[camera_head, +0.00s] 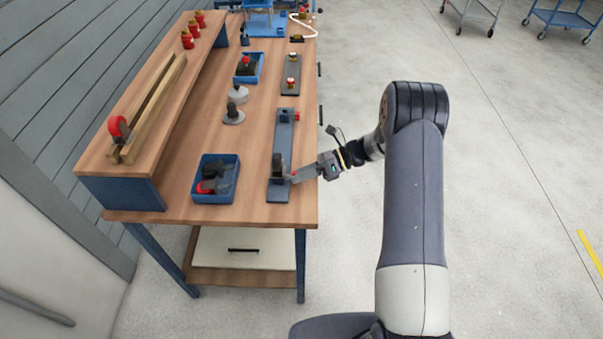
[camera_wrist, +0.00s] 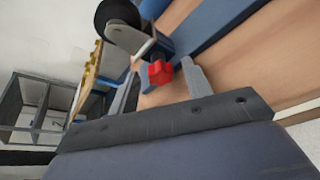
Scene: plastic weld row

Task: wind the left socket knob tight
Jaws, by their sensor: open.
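A long grey fixture (camera_head: 283,150) lies on the bench with an upright socket block at each end. The near block (camera_head: 278,165) has a red knob (camera_head: 294,173) on its right side. It also shows in the wrist view as a lobed red knob (camera_wrist: 160,72). The far block has another red knob (camera_head: 296,116). My gripper (camera_head: 298,178) is at the near knob, coming from the right. In the wrist view my gripper (camera_wrist: 163,84) is open, with one finger on each side of the red knob. I cannot tell whether the fingers touch it.
A blue tray (camera_head: 233,193) with dark and red parts stands left of the fixture. Behind are a grey round-based part (camera_head: 233,114), another blue tray (camera_head: 261,72) and a dark plate (camera_head: 291,82). A raised wooden shelf (camera_head: 150,125) runs along the left.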

